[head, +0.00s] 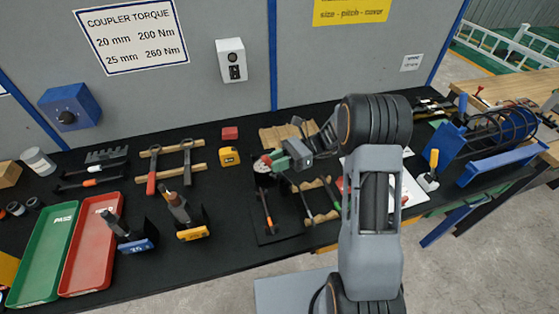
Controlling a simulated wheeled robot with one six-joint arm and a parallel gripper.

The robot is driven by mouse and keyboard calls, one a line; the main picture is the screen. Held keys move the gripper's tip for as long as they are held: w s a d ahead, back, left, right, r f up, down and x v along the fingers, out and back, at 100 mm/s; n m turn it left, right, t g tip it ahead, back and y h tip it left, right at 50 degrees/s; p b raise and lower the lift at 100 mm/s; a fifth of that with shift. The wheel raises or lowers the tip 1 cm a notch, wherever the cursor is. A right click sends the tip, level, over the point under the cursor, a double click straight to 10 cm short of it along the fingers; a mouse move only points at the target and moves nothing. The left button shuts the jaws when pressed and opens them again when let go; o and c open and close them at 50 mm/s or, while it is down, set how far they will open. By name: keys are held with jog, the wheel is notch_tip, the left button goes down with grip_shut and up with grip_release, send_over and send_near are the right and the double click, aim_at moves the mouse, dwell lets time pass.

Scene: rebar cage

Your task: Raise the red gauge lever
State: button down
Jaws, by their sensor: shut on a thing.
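My gripper (272,161), with dark and green parts, reaches left from my arm over the middle of the bench. It is shut at a small red piece, which seems to be the red gauge lever (266,160). A small pale round part, perhaps the gauge (261,168), shows just beneath it. The gripper hides part of both, and they are too small to tell the lever's angle. An orange-handled tool (268,210) lies on a black mat just below them.
Wooden racks with tools (315,198) lie to the right of the mat, partly behind my arm. A yellow tape measure (229,155) and red block (230,133) lie to the left. Torque tools (185,215) stand front left. A blue-framed rebar cage (490,135) is far right.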

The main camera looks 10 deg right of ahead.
dwell(0.3)
jog(key=c, duration=1)
grip_release()
jog(key=shift+o, duration=0.2)
jog(key=shift+d, duration=0.1)
jog(key=shift+w+d, duration=0.2)
jog(key=shift+d, duration=0.15)
jog(key=p+v, duration=0.1)
jog(key=v, duration=1.1)
jog(key=shift+d+r, duration=0.15)
jog(key=shift+d, duration=0.25)
